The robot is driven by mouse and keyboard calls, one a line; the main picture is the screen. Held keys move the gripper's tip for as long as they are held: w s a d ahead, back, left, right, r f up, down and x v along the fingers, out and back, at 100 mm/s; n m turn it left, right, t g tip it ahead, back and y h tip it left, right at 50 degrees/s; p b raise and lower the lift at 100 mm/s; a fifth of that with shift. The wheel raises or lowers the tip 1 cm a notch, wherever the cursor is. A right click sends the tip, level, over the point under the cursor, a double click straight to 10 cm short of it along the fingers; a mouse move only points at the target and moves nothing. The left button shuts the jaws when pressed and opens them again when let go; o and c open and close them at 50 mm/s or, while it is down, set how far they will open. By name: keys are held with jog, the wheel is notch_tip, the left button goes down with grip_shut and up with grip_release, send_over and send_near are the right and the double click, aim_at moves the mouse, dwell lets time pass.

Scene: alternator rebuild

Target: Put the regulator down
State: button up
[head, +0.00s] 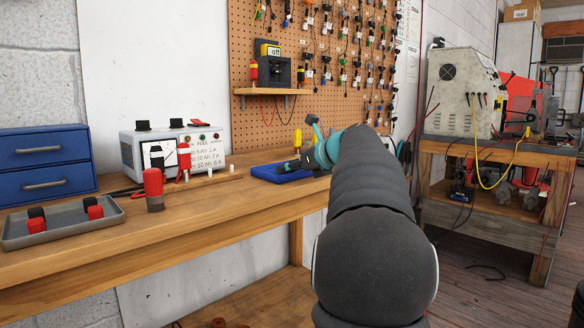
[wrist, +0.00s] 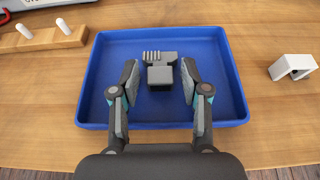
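The regulator (wrist: 160,74), a small dark grey block with a ribbed top part, is in the blue tray (wrist: 104,92) in the wrist view. It appears to lie on the tray floor. My gripper (wrist: 160,68) is open, with one finger on each side of the block and a visible gap on both sides. In the head view the blue tray (head: 272,174) is on the bench, with my gripper (head: 300,158) low over it. My arm covers part of that area, and the regulator cannot be clearly made out there.
A wooden peg rack (wrist: 45,39) is left of the tray and a white bracket (wrist: 292,67) is right of it.

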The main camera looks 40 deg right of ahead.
jog(key=shift+s+r, duration=0.25)
jog(key=shift+r, duration=0.05)
jog(key=p+v, duration=0.1)
jog(key=v, duration=1)
jog(key=shift+s, duration=0.25)
